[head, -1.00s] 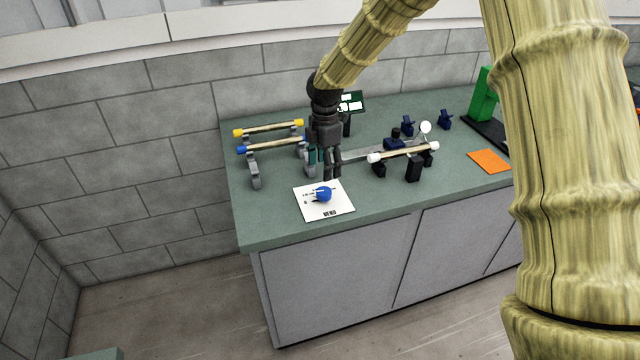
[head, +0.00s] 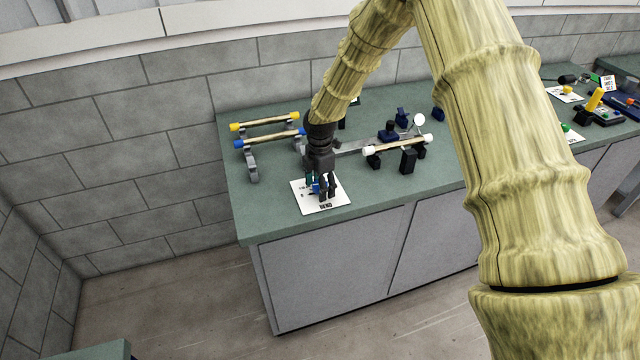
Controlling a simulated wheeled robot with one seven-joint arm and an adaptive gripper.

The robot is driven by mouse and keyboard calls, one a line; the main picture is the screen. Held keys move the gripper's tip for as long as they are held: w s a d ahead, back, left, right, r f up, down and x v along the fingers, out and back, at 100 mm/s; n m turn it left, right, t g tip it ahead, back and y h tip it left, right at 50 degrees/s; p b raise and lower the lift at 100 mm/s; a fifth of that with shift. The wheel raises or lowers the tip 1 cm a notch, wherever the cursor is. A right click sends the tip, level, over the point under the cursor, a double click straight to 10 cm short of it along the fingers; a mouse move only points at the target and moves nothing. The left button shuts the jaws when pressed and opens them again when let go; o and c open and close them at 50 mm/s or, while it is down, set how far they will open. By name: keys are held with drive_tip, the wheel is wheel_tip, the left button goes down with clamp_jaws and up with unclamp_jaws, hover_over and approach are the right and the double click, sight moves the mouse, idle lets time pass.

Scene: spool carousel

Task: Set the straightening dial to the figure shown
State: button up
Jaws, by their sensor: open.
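The straightening dial is a blue knob (head: 315,188) on a white card (head: 336,203) with dark markings, near the front left of the green bench. My gripper (head: 325,196) is open, pointing down over the card. Its fingers are at the knob and hide most of it. I cannot tell whether they touch it. The markings are too small to read, and the display behind my arm is almost wholly hidden.
On the green bench (head: 240,215), rods with yellow ends (head: 265,122) and blue ends (head: 268,138) lie on grey stands to the left. A white-ended rod (head: 398,145) rests on black supports to the right. More equipment stands on a far-right bench.

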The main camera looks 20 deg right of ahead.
drive_tip(key=shift+c, duration=0.2)
drive_tip(key=shift+f, duration=0.1)
drive_tip(key=c, duration=1)
drive_tip(key=m+b, duration=0.1)
drive_tip(key=m, duration=0.2)
drive_tip(key=shift+m, duration=0.3)
drive_tip(key=m+b, duration=0.1)
drive_tip(key=m, duration=0.3)
drive_tip(key=shift+m, duration=0.3)
drive_tip(key=m, duration=0.4)
drive_tip(key=shift+b, duration=0.3)
drive_tip(key=shift+m, duration=1.7)
